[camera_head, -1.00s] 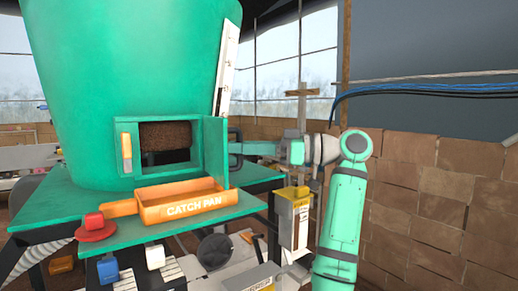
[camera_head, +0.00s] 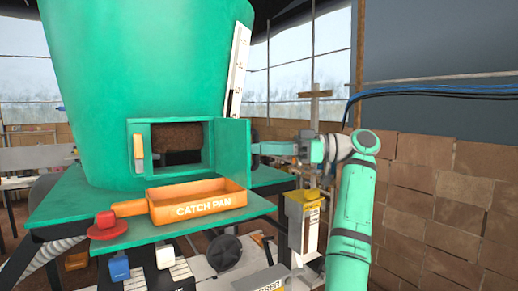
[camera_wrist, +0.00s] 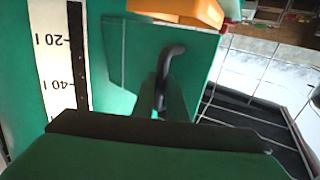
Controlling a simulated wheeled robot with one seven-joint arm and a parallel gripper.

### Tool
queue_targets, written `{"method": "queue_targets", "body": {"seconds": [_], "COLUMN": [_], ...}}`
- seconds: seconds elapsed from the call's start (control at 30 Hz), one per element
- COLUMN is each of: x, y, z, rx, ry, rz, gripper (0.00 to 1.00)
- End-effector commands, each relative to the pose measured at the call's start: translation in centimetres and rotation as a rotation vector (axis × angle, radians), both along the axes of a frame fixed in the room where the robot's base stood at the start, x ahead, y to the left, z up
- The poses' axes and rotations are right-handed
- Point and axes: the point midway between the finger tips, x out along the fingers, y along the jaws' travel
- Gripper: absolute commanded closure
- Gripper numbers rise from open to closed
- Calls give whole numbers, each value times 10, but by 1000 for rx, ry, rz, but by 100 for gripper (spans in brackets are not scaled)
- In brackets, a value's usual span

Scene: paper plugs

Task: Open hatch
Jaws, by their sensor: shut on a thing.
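The green hatch door (camera_head: 234,146) stands swung open at the right side of a square opening (camera_head: 178,150) in the big green hopper (camera_head: 140,60). Brown material shows inside the opening. My gripper (camera_head: 262,148) is at the outer face of the door, to its right. In the wrist view the door (camera_wrist: 135,50) carries a dark bent handle (camera_wrist: 171,62), and my gripper (camera_wrist: 163,105) is shut on this handle. The fingertips are partly hidden by the gripper body.
An orange catch pan (camera_head: 197,203) rests on the green ledge (camera_head: 130,236) below the opening. A white scale strip (camera_head: 237,70) runs up the hopper. A brick wall (camera_head: 440,205) stands at the right.

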Motion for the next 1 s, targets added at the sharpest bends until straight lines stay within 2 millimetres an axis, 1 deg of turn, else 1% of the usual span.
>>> {"method": "queue_targets", "body": {"seconds": [0.03, 0.17, 0.2, 0.27, 0.57, 0.67, 0.77, 1.0], "x": [1, 1, 1, 1, 0, 0, -1, -4], "y": [3, 3, 3, 3, -1, -6, -18, -62], "z": [-1, -1, -1, -1, 0, 0, 0, 1], "rx": [-2, -2, -2, -2, -1, 0, 0, -1], "ry": [4, 4, 4, 4, 1, 1, 3, 4], "rz": [0, 0, 0, 0, -2, -4, -3, -4], "gripper": [100, 100, 83, 69, 69, 69, 69, 69]}}
